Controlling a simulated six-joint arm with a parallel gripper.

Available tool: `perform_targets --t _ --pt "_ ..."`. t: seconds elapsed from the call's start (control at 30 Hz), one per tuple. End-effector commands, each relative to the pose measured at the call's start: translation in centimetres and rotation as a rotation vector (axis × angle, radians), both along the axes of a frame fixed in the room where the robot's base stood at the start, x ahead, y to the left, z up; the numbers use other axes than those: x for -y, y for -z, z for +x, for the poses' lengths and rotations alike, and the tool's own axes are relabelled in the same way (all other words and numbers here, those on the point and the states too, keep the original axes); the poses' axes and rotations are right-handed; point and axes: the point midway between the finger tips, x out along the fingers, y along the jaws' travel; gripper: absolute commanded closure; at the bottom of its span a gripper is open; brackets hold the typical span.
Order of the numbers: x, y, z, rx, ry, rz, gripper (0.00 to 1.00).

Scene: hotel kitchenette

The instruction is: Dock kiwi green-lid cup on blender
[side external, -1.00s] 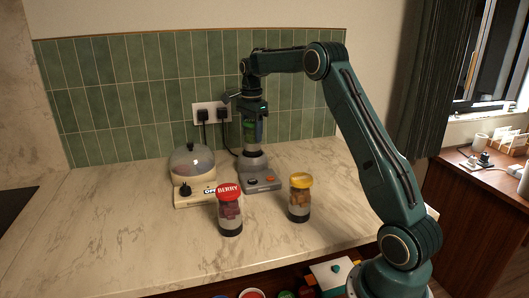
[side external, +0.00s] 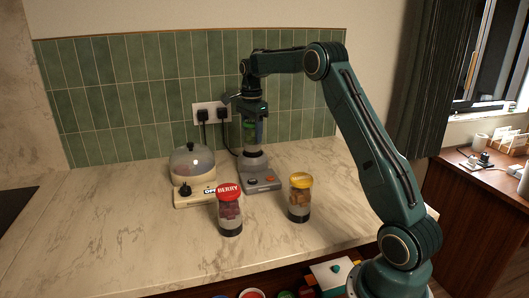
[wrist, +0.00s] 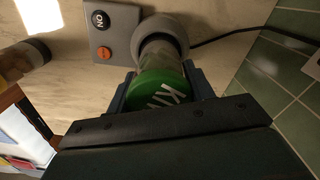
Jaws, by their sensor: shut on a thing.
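The kiwi cup (wrist: 158,88) has a green lid with white letters, partly hidden by my gripper in the wrist view. In the side view the cup (side external: 250,132) stands upright at the blender's top. My gripper (side external: 251,122) is shut on the cup from above. The blender (side external: 259,178) has a grey base with an orange button and a dark button. In the wrist view the blender's round collar (wrist: 163,32) surrounds the cup's far end. I cannot tell whether the cup is fully seated.
A red-lidded berry jar (side external: 229,212) and a yellow-lidded jar (side external: 300,198) stand in front of the blender. A cream appliance with a clear dome (side external: 193,170) is to its left. Wall sockets (side external: 211,113) with cords are behind. The counter's left side is clear.

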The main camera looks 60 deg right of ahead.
Motion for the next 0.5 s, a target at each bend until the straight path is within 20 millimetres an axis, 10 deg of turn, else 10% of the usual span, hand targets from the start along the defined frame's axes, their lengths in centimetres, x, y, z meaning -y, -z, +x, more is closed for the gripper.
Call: perform_targets --t 0.5 --pt "0.02 0.68 0.05 0.002 0.0 -0.001 0.81"
